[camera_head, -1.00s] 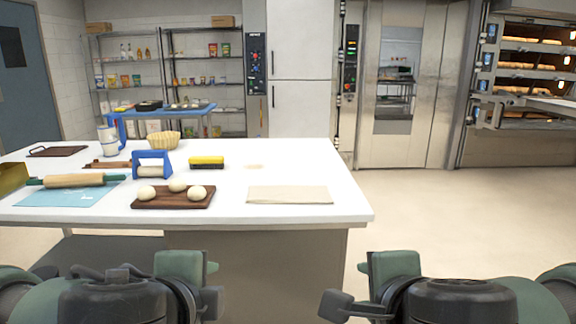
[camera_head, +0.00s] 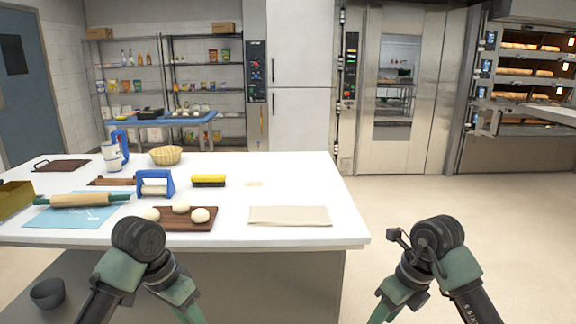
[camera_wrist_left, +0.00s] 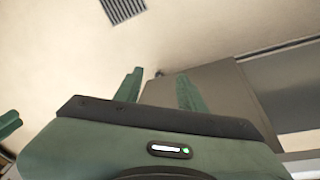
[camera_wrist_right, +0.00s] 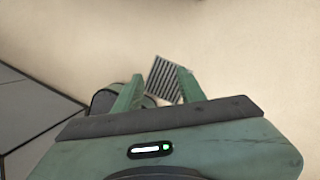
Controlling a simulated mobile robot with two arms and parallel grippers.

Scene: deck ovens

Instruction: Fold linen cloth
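The linen cloth (camera_head: 290,215) is a flat beige rectangle lying on the white worktable near its front right edge. In the left wrist view my left gripper (camera_wrist_left: 160,85) shows two green fingers apart with nothing between them. In the right wrist view my right gripper (camera_wrist_right: 157,85) also has its fingers apart and empty, above the floor. In the head view both arms are low in front of the table, the left one below the dough board and the right one beyond the table's right corner. Neither touches the cloth; the fingertips are not clear there.
On the worktable (camera_head: 310,175) left of the cloth are a dark board (camera_head: 180,225) with dough balls, a yellow brush (camera_head: 209,181), a blue-handled tool (camera_head: 155,184), a basket (camera_head: 166,155) and a rolling pin (camera_head: 82,200). The table around the cloth is clear.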

